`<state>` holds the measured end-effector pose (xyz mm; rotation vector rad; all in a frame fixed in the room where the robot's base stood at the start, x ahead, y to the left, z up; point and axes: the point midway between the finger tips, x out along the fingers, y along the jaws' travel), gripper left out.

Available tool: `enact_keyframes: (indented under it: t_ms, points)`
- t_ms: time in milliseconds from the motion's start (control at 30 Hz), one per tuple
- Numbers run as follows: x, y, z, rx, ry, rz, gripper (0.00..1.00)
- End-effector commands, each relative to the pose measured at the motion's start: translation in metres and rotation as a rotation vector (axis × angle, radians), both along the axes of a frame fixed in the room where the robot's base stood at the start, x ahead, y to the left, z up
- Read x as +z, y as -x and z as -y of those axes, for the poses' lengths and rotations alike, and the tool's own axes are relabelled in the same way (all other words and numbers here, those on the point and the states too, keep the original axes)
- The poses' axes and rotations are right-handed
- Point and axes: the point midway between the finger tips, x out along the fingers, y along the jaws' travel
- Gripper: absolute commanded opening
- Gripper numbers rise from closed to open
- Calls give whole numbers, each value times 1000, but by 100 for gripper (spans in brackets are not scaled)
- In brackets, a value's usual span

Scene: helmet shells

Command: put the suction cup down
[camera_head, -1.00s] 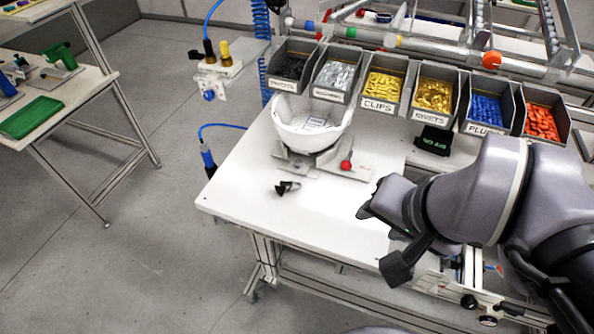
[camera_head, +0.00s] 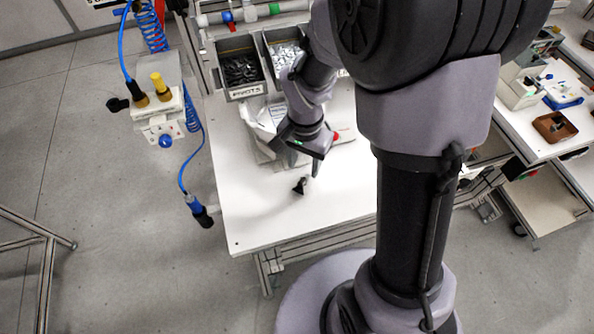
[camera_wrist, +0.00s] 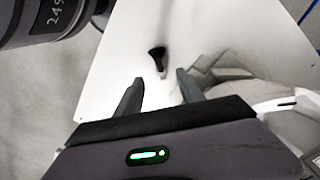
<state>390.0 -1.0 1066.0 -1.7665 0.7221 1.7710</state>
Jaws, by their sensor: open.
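The suction cup (camera_head: 300,186) is a small black piece lying on the white table, towards its front left part. In the wrist view the suction cup (camera_wrist: 157,56) shows dark with a paler end, ahead of my fingertips and roughly between their lines. My gripper (camera_head: 304,168) is above the table, just behind the suction cup in the head view. In the wrist view my gripper (camera_wrist: 160,88) has its two fingers apart with nothing between them. The suction cup looks clear of both fingers.
The white helmet shell (camera_head: 262,122) stands on its fixture behind my gripper, partly hidden by my arm. In the wrist view the shell (camera_wrist: 290,122) is close to the right finger. Bins (camera_head: 241,69) line the table's back. The table's front left (camera_head: 250,220) is bare.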

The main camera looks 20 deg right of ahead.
Motion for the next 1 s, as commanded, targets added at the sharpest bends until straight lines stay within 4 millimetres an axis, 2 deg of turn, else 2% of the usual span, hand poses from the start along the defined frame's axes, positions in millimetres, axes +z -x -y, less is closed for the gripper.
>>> enact_keyframes:
  t_ms: [33,167,400,500,667,700,900,933,1000]
  points:
    - [-12,0,0,-1,0,-1,45]
    - [-25,0,0,0,0,0,45]
    - [-73,1,0,0,0,-1,45]
    - [-80,0,0,1,0,0,45]
    - [-79,0,0,1,0,1,45]
    - [-79,0,0,1,0,1,44]
    - [-79,0,0,1,0,1,4]
    - [-79,0,0,1,0,1,0]
    - [-79,0,0,1,0,1,0]
